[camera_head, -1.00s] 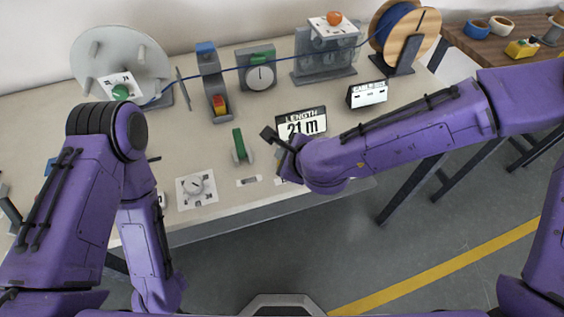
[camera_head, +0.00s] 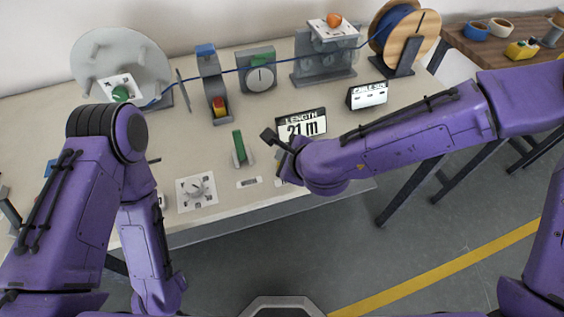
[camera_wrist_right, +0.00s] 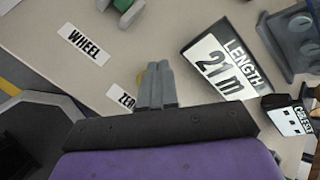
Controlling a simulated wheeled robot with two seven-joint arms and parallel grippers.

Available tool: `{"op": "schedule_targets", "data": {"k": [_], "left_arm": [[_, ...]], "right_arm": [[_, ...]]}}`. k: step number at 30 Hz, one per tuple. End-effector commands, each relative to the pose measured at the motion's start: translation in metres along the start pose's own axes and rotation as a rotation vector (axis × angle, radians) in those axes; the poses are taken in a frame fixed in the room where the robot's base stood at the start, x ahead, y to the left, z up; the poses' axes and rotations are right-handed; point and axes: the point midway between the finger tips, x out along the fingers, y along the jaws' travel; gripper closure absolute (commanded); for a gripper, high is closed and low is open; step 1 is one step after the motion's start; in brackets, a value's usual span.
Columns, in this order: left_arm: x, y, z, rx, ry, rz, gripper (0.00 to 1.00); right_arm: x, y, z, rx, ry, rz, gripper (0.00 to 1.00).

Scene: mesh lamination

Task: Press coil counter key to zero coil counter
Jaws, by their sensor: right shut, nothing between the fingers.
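The length display (camera_head: 302,124) reads 21 m and stands at the middle of the table. It also shows in the right wrist view (camera_wrist_right: 222,66). A label starting "ZE" (camera_wrist_right: 122,98) lies on the table, its end hidden by my gripper. A small yellowish edge (camera_wrist_right: 139,77) shows just left of the fingertips and may be the key; the rest is hidden behind the fingers. My right gripper (camera_wrist_right: 157,68) is shut and empty, its tips over the table beside the label. I cannot tell whether they touch anything. My left gripper is not visible, only its arm.
The cable display (camera_head: 367,94) stands to the right. Blue cable runs across the back to a wooden spool (camera_head: 425,30).

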Motion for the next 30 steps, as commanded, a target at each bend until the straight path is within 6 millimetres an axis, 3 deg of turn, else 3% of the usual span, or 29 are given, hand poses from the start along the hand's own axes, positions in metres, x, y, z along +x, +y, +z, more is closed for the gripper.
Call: {"op": "schedule_targets", "data": {"k": [30], "left_arm": [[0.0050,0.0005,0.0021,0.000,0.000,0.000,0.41]], "right_arm": [[0.0058,0.0042,-0.0042,-0.001,0.000,0.000,1.00]]}}
